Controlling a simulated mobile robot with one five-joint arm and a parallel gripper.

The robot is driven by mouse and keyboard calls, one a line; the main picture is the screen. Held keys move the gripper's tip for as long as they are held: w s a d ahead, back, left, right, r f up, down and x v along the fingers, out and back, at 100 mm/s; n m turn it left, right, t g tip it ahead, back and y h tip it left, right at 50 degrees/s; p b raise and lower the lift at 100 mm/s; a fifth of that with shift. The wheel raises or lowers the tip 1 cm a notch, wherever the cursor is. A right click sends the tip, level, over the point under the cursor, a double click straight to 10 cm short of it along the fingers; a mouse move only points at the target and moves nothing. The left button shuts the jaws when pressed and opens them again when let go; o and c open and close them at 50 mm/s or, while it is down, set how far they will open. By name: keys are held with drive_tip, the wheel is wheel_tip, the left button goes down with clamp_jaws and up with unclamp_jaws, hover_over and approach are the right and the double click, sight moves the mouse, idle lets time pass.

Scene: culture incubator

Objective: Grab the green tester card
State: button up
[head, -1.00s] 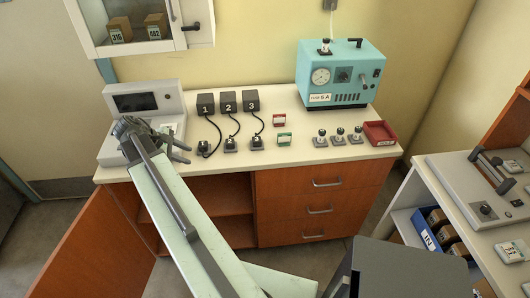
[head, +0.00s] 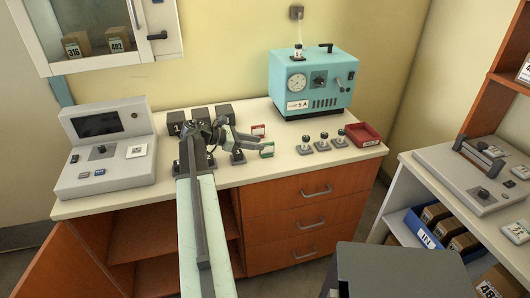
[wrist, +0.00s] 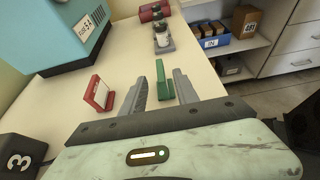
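The green tester card (head: 267,149) stands upright on the counter, just right of my gripper (head: 247,144) in the head view. In the wrist view the green card (wrist: 164,80) is ahead of my gripper (wrist: 160,88), between the lines of its two fingers and nearer the right one. The fingers are apart with nothing clasped between them. The red tester card (head: 258,131) stands behind the green one; in the wrist view it (wrist: 97,93) is left of the left finger.
Numbered black boxes (head: 200,114) stand behind my arm. Several small black-topped fixtures (head: 323,142) and a red tray (head: 361,134) lie to the right. A teal machine (head: 312,84) stands at the back. A grey console (head: 105,150) fills the counter's left end.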

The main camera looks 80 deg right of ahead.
sight(267, 144)
drive_tip(key=b+x, duration=0.1)
drive_tip(key=x, duration=0.4)
drive_tip(key=shift+s+a+r, duration=0.1)
drive_tip(key=shift+r, duration=0.05)
clamp_jaws()
drive_tip(key=shift+r, duration=0.15)
drive_tip(key=shift+r+p, duration=0.6)
drive_tip(key=r+p, duration=0.2)
drive_tip(key=shift+w+a+r+p, duration=0.3)
drive_tip(key=shift+a, duration=0.05)
drive_tip(key=w+a+r+p, duration=0.1)
drive_tip(key=w+a, duration=0.9)
drive_tip(key=a, duration=0.1)
drive_tip(key=shift+w, duration=0.2)
